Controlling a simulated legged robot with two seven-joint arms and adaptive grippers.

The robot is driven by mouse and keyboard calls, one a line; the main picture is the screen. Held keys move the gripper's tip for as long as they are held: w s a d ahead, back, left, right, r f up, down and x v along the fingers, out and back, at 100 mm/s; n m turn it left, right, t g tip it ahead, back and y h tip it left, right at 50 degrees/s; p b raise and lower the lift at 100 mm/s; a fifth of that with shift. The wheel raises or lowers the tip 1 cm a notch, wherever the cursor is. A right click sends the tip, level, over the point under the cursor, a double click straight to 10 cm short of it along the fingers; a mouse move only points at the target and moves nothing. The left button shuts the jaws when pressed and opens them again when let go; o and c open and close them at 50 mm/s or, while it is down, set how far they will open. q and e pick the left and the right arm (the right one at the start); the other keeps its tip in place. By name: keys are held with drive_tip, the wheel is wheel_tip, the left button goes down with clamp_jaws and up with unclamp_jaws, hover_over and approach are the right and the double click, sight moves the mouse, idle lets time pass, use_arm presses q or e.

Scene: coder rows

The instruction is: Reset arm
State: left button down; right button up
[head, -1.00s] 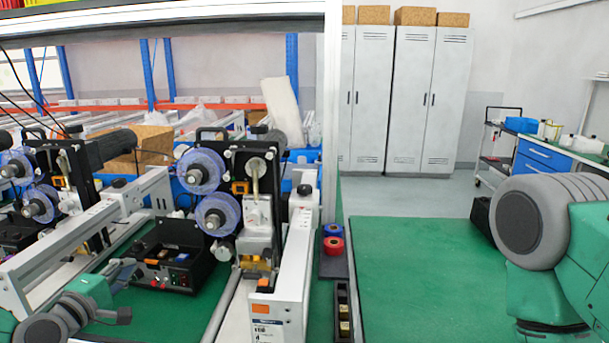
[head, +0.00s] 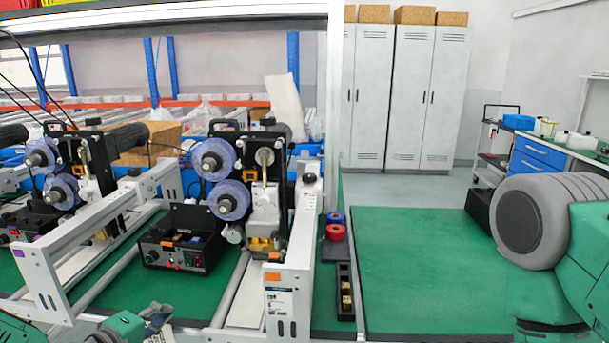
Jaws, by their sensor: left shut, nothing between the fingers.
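My left gripper (head: 155,320) shows at the bottom left edge of the head view, low in front of the coder row, partly cut off by the frame. It is shut and holds nothing. My left arm comes in from the lower left corner in green and grey. The near coder machine (head: 262,185), with two blue ribbon reels, stands to the right of and beyond this gripper, apart from it. My right arm is at the right edge, green with a large grey joint. Its gripper is out of the picture.
A black control box (head: 182,250) sits on the green bench between white conveyor rails. A second coder (head: 75,170) stands at left. Red and blue rolls (head: 335,232) and a narrow black tray (head: 345,291) lie right of the near coder. The green mat (head: 430,265) at right is clear.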

use_arm(q)
drive_tip(key=s+d+f+m+g, duration=0.4)
drive_tip(key=s+f, duration=0.4)
drive_tip(key=s, duration=0.2)
drive_tip(key=s+d+f+m+g, duration=0.4)
drive_tip(key=s+f, duration=0.4)
drive_tip(key=s, duration=0.2)
drive_tip(key=s+a+f+m+g+y, duration=0.1)
drive_tip(key=s+a+m+g+y, duration=0.1)
drive_tip(key=s, duration=0.5)
drive_tip(key=s+a+f+m+g+y+b, duration=0.1)
drive_tip(key=s+a+m+g+y, duration=0.1)
drive_tip(key=s+a, duration=0.3)
drive_tip(key=s+m+g, duration=0.1)
drive_tip(key=s, duration=0.1)
drive_tip(key=shift+s+a+f, duration=0.15)
drive_tip(key=shift+s+f, duration=0.15)
drive_tip(key=shift+f, duration=0.05)
drive_tip(key=shift+w, duration=0.1)
